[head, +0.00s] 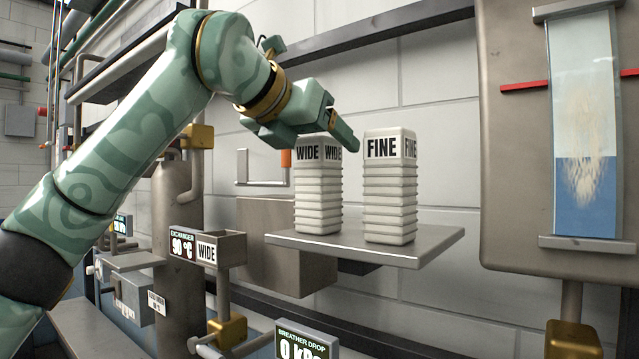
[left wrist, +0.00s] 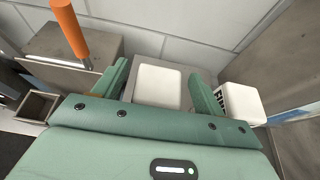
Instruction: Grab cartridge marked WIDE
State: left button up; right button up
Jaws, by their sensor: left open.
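The cartridge marked WIDE (head: 318,190) is white, ribbed and upright on a grey metal shelf (head: 420,248). My left gripper (head: 322,125) is open at its top, partly hiding the upper edge. In the left wrist view the cartridge's square white top (left wrist: 158,87) lies between the two green fingers of my left gripper (left wrist: 162,82). Small gaps show on both sides; the cartridge is not clamped. A similar cartridge marked FINE (head: 390,190) stands upright just to the right. It shows in the left wrist view (left wrist: 243,103) just outside the right finger. My right gripper is not in view.
A small open box with a WIDE label (head: 207,247) stands lower left of the shelf. An orange handle (left wrist: 70,28) is near the left finger. A panel with a blue-filled sight glass (head: 585,130) is at the right. The shelf's front right is bare.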

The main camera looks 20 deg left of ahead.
pick_arm(q)
jog(key=shift+s, duration=0.15)
jog(key=c, duration=1.4)
jog(key=shift+r, duration=0.1)
